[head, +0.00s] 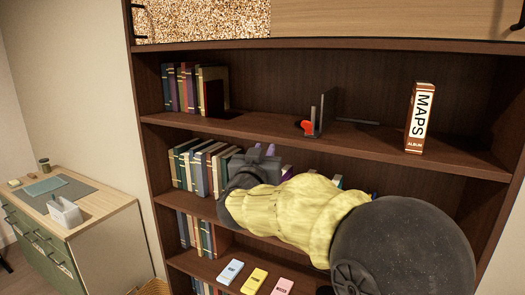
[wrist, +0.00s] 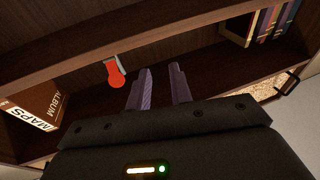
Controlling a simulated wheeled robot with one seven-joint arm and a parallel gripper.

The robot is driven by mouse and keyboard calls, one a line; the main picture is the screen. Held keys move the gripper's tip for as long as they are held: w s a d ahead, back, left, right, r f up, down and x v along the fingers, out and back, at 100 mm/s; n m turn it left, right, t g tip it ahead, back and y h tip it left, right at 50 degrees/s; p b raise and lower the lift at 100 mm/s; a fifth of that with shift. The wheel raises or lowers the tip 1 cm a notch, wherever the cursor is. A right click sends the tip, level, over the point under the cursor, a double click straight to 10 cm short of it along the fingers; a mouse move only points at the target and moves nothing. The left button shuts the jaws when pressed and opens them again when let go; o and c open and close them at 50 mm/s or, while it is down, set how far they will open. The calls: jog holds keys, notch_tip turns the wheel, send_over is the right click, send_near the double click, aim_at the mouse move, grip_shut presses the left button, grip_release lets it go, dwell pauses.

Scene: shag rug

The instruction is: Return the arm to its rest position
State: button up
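My arm reaches across the bookcase in the head view, with a yellow sleeve and a large dark joint at the lower right. My gripper (head: 263,151) is in front of the second shelf, just below the upper shelf's edge. In the wrist view my gripper (wrist: 160,80) has its two purple-grey fingers apart, with nothing seen between them. Part of the second shelf's contents is hidden behind the arm.
The upper shelf (head: 240,127) holds books (head: 188,88) at left, a dark bookend (head: 327,112) with a red piece (head: 306,126), and an upright MAPS album (head: 420,117). Several phone-like items lie lower down. A desk (head: 110,215) stands left, with open space before it.

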jog(key=s+d+f+n+g+y+b, duration=0.1)
jog(key=s+d+f+n+g+y, duration=0.2)
jog(key=f, duration=0.7)
jog(key=s+d+f+n+g+y, duration=0.1)
jog(key=s+d+f+g+y, duration=0.25)
jog(key=f, duration=0.65)
jog(key=s+d+f+g+h, duration=0.1)
jog(key=s+d+f+g, duration=0.3)
jog(key=s+f, duration=0.3)
jog(key=s+d+f+m+g+h, duration=0.1)
jog(key=s+d+f+g, duration=0.3)
jog(key=s, duration=1)
notch_tip(320, 180, down, 5)
jog(key=shift+s+d+r+m+g+b, duration=0.2)
jog(key=shift+d+m+g+b, duration=0.15)
jog(key=shift+g, duration=0.7)
